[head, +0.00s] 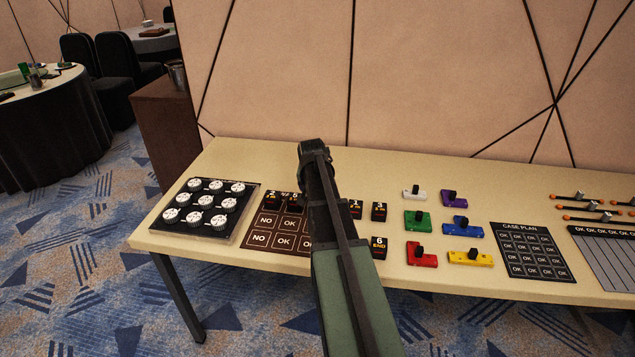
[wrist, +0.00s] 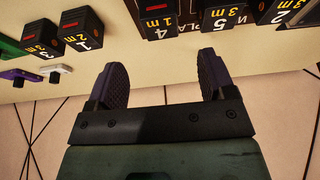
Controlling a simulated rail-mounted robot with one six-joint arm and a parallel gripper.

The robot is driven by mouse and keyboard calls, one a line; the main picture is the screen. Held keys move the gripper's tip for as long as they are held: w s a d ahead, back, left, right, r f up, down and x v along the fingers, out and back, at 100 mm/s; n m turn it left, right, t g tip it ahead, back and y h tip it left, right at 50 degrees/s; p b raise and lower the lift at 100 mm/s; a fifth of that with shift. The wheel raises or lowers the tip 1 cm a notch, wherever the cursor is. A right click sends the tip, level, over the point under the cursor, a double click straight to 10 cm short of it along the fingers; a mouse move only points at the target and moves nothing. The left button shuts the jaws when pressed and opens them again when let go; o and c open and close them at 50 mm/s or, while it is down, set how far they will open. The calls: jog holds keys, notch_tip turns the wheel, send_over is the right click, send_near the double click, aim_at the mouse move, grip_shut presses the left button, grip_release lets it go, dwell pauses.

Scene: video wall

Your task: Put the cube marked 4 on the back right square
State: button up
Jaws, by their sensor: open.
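The cube marked 4 (wrist: 165,20) is black with a red bar and shows at the top of the wrist view; my arm hides it in the head view. It stands beside the cube marked 5 (wrist: 222,18), at the back right of the brown plan board (head: 262,239). It appears to be on the back right square, but its underside is hidden. My gripper (wrist: 162,72) is open and empty, behind the cubes and apart from them, with cube 4 ahead of the gap between its fingers.
The cube marked 2 (head: 272,199) is at the board's back left. Cubes 1 (head: 355,209), 3 (head: 379,212) and 6 (head: 379,246) stand to the right. A knob panel (head: 243,224) lies left, coloured blocks and a case plan (head: 518,228) farther right. The wall is close behind.

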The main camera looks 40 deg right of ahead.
jog(key=s+a+n+g+y, duration=0.1)
jog(key=s+a+n, duration=0.2)
jog(key=a, duration=0.9)
jog(key=s+a+n+g+y, duration=0.1)
jog(key=s+a+n, duration=0.2)
jog(key=s+a, duration=0.5)
jog(key=s+a+n+g+y, duration=0.1)
jog(key=s+a+n, duration=0.2)
jog(key=a, duration=1.4)
jog(key=shift+s+r+n, duration=0.15)
jog(key=shift+s+n, duration=0.25)
jog(key=shift+s, duration=0.75)
